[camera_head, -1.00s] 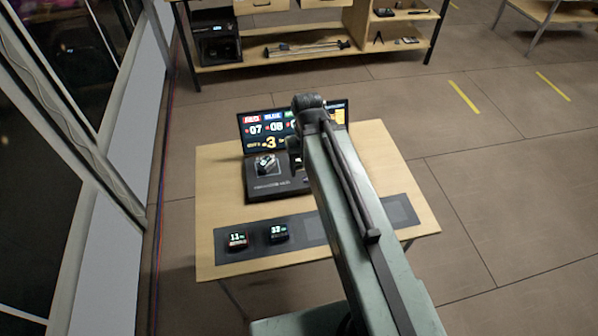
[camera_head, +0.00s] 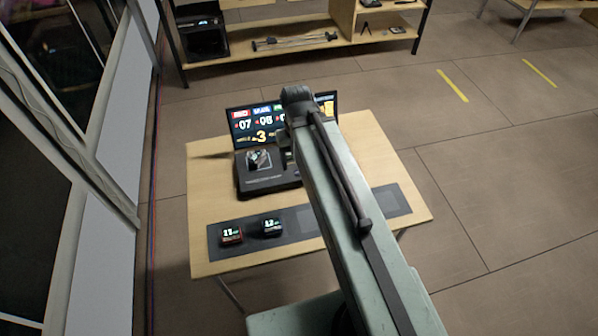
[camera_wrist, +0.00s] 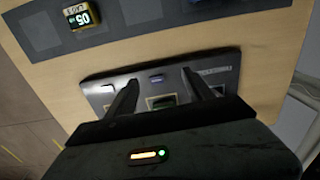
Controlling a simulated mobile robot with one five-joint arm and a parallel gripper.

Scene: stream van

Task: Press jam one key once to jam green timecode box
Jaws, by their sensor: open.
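A dark console (camera_head: 265,184) with an upright screen (camera_head: 262,124) stands on the table; the screen shows coloured columns with numbers. A small box sits in its left cradle (camera_head: 259,158). My arm hides the console's right part and my gripper in the head view. In the wrist view my gripper (camera_wrist: 160,77) is open and empty, its fingers over the console (camera_wrist: 225,75). A small bluish key (camera_wrist: 156,78) shows between the fingertips, with a green-edged item (camera_wrist: 162,102) beyond it, partly hidden. I cannot tell whether the fingers touch the console, or read the key's label.
A red-edged box (camera_head: 231,233) and a dark box (camera_head: 271,226) stand on the grey mat (camera_head: 397,201). A shelf (camera_head: 290,55) stands behind; a window wall is at left.

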